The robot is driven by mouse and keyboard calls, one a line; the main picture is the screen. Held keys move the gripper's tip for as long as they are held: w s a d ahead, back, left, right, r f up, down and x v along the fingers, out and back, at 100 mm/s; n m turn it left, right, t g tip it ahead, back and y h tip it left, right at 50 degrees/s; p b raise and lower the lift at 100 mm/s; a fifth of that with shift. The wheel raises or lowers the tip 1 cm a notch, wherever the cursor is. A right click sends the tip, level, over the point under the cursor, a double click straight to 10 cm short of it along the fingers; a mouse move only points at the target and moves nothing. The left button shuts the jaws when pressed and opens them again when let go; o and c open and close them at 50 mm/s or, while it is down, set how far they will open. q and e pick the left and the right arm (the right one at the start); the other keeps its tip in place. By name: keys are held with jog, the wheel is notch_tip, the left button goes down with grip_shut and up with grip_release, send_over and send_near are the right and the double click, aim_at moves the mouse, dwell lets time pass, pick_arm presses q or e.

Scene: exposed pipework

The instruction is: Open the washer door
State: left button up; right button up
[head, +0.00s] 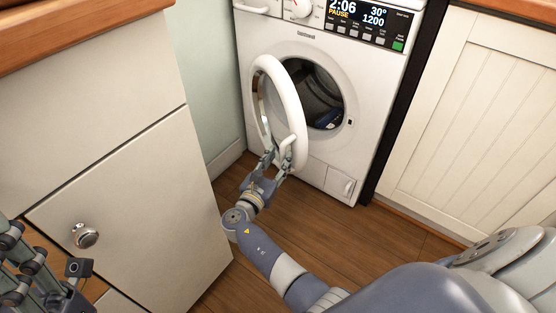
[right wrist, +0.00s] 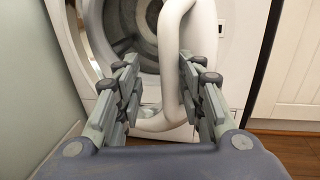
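The white washer (head: 318,165) stands at the back centre with its round door (head: 290,95) swung out to the left, well away from the dark drum opening (head: 318,95). My right gripper (head: 277,158) is at the door's lower edge. In the right wrist view its fingers (right wrist: 160,95) are spread, with the white door rim (right wrist: 172,65) between them. The rim lies close to the right finger, with a clear gap to the left one; contact is unclear. My left gripper (head: 35,270) is at the lower left, partly cut off, away from the washer.
A dark blue item (head: 328,119) lies in the drum. A white cabinet with a round knob (head: 85,235) stands at the left, under a wooden worktop (head: 60,32). A panelled cabinet (head: 480,125) stands right of the washer. The wooden floor (head: 345,228) before the washer is clear apart from my arm.

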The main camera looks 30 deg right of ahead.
jog(key=shift+r, duration=0.15)
notch_tip(320, 180, up, 10)
dwell(0.4)
